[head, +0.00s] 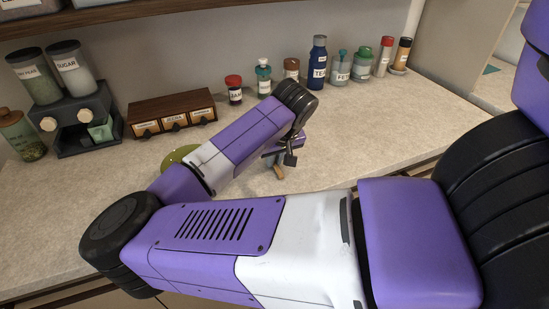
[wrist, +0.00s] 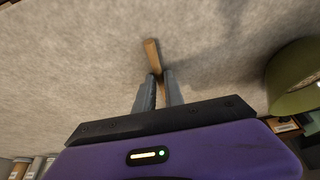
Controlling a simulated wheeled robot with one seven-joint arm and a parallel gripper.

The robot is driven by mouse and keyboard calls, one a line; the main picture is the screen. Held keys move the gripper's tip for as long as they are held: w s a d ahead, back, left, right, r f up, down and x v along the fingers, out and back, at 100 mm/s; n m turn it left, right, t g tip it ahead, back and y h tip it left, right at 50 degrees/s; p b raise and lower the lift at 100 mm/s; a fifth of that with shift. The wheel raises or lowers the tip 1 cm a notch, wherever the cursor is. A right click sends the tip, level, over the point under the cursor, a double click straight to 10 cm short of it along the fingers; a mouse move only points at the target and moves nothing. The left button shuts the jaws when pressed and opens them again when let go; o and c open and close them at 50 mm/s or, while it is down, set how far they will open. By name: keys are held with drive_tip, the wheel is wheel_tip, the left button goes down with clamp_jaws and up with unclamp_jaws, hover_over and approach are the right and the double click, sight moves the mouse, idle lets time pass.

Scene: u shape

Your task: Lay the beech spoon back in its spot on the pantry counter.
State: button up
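My gripper (head: 279,161) is over the pantry counter (head: 345,130), pointing down, partly hidden by my own arm in the head view. In the wrist view its two grey fingers (wrist: 160,76) are closed around a light wooden piece, the beech spoon (wrist: 152,52). One end of the spoon sticks out past the fingertips; the rest is hidden between the fingers. In the head view a small wooden part of the spoon (head: 279,173) shows just below the fingers, close to the counter surface. I cannot tell whether it touches the counter.
A green bowl (head: 180,155) is left of my gripper, partly behind my arm; it also shows in the wrist view (wrist: 296,82). A small drawer box (head: 172,110) and a dark dispenser (head: 85,125) stand at left. Several jars and bottles line the back, including a blue bottle (head: 317,64).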

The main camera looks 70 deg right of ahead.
drive_tip(key=o, duration=0.4)
